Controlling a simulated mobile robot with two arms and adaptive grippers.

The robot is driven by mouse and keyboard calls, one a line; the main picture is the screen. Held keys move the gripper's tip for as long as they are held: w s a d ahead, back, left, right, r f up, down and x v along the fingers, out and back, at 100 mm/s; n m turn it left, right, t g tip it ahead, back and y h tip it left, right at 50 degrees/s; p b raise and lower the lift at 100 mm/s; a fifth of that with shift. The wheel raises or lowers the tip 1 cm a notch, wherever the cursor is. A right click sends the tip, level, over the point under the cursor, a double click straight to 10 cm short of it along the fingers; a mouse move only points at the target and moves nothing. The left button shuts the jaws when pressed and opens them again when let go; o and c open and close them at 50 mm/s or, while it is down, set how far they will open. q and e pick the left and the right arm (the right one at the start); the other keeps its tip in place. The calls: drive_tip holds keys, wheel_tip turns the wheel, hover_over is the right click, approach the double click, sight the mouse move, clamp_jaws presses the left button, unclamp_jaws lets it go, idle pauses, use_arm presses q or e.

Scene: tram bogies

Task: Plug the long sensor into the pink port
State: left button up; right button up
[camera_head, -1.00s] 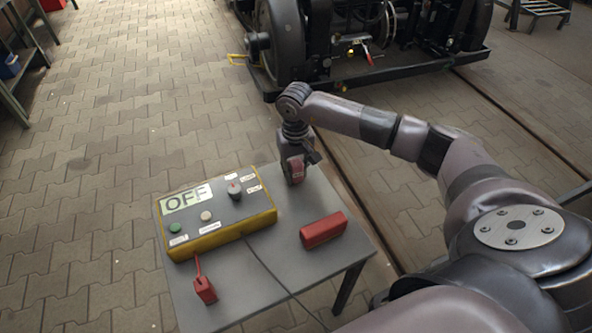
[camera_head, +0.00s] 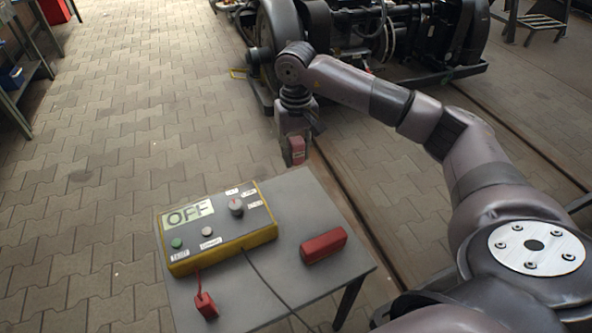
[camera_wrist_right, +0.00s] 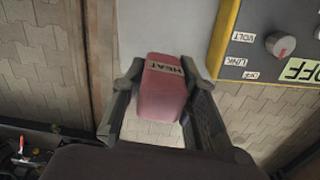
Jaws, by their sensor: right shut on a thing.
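My right gripper (camera_head: 297,157) is shut on a red block (camera_head: 297,147) beyond the far edge of the grey table. In the right wrist view the block (camera_wrist_right: 162,96) looks dusky red, carries a HEAT label and sits between both fingers. A longer red block (camera_head: 323,246) lies on the right of the table. A small red piece (camera_head: 206,305) stands near the front, by a red lead. I cannot tell which red piece is the long sensor. No pink port can be made out. My left gripper is out of view.
A yellow-edged control box (camera_head: 221,236) reading OFF, with a knob and buttons, stands on the grey table (camera_head: 275,290). A dark cable runs from it to the front edge. A bogie (camera_head: 340,40) stands behind; shelving (camera_head: 20,75) is at far left.

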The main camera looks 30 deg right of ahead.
sight(296, 139)
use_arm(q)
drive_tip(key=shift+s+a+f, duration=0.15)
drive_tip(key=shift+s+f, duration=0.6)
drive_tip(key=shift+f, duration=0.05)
use_arm(e)
wheel_tip(296, 139, up, 7)
drive_tip(key=shift+r, duration=0.15)
drive_tip(key=s+a+f+n, duration=0.1)
drive_tip(key=s+a, duration=0.2)
drive_tip(key=a, duration=0.3)
drive_tip(key=s+a+f+n, duration=0.1)
drive_tip(key=s+a+n, duration=0.1)
drive_tip(key=s+a, duration=0.2)
drive_tip(key=a, duration=0.3)
drive_tip(key=shift+a+f, duration=0.2)
drive_tip(key=shift+f, duration=0.05)
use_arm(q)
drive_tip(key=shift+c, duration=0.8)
